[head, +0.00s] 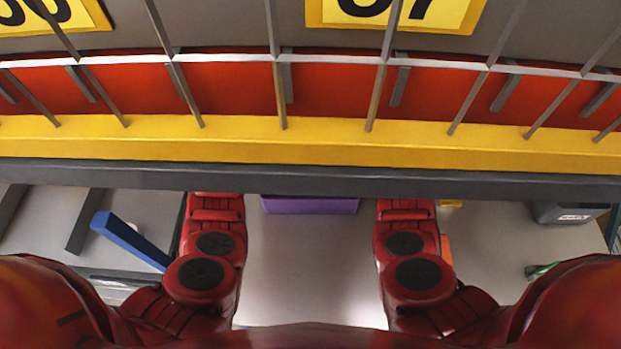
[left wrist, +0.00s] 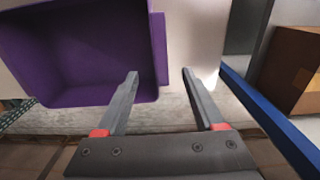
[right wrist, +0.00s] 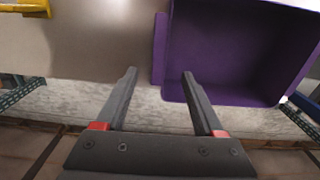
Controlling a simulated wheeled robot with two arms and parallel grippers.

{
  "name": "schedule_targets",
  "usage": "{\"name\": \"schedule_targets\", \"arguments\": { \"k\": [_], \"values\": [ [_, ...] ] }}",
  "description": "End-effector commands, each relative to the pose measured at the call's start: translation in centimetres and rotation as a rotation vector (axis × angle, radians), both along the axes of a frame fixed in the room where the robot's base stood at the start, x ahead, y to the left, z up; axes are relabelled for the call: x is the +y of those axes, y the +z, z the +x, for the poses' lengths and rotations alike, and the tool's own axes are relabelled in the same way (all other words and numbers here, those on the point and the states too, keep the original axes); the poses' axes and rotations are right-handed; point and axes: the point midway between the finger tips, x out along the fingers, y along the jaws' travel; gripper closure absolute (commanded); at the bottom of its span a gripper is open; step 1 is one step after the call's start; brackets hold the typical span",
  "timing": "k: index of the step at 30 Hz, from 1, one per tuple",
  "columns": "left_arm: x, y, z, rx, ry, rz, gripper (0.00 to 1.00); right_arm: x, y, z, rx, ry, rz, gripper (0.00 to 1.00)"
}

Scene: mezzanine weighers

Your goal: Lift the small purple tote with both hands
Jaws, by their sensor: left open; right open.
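The small purple tote (head: 310,206) shows in the head view only as a strip below a grey beam; the rest is hidden behind it. In the left wrist view the tote (left wrist: 159,50) is at the upper left, its visible inside empty. My left gripper (left wrist: 160,72) is open and empty, one finger over the tote's inside, the other outside its side ledge. In the right wrist view the tote (right wrist: 159,48) is at the upper right. My right gripper (right wrist: 159,72) is open, its fingers likewise on either side of the ledge. I see no contact. Both grippers are hidden in the head view.
A yellow and grey beam (head: 300,150) with bars crosses above my forearms. A pale surface (head: 300,270) lies around the tote, mostly clear. A blue bar (head: 130,240) is at the left, a grey bin (head: 570,213) at the right. A brown box (left wrist: 293,72) stands beyond the left gripper.

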Motion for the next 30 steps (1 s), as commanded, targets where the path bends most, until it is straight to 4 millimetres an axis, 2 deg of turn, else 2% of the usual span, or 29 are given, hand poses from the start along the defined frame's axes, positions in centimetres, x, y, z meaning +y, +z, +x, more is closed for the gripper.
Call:
{"name": "schedule_targets", "arguments": {
  "k": [1,9,13,21,30],
  "values": [
    [0.0,-1.2,-0.2,0.006,0.000,-0.002,0.30,-0.1,-1.1,-0.1,0.004,-0.002,0.000,0.30],
    [-0.1,-6.5,-0.2,0.007,0.001,-0.001,0.30,0.0,-6.4,-0.1,0.005,-0.001,0.000,0.30],
    [0.0,-8.1,-0.1,0.005,0.002,-0.001,0.30,0.0,-8.0,0.0,0.003,-0.001,0.001,0.30],
    [0.0,-9.7,-0.1,0.003,-0.001,0.000,0.30,0.0,-9.6,0.0,0.000,0.000,-0.001,0.30],
    [0.0,-9.8,-0.1,0.001,-0.001,0.001,0.30,0.0,-9.7,0.0,-0.001,0.000,-0.001,0.30]
  ]
}}
